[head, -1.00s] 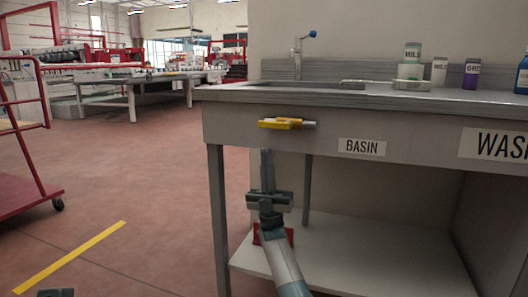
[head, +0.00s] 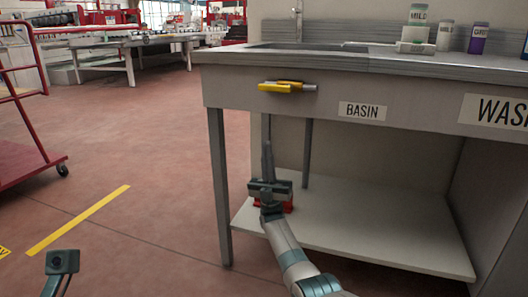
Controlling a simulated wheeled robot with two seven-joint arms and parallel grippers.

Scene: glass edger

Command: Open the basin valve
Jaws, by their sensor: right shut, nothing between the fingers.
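The basin valve has a yellow lever (head: 275,87) with a grey stub at its right end. It sits on the front panel of the sink bench, left of the BASIN label (head: 362,111), and lies about level along the panel. My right gripper (head: 267,150) is below the lever and apart from it, pointing up, with its fingers shut and empty. My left gripper (head: 62,262) shows at the bottom left, far from the valve; its fingers cannot be made out.
The sink bench (head: 420,72) carries a tap (head: 297,22) and several bottles. A low shelf (head: 390,240) lies under it, with a red thing (head: 288,206) mostly hidden behind my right gripper. A red cart (head: 25,165) stands left. The floor between is clear.

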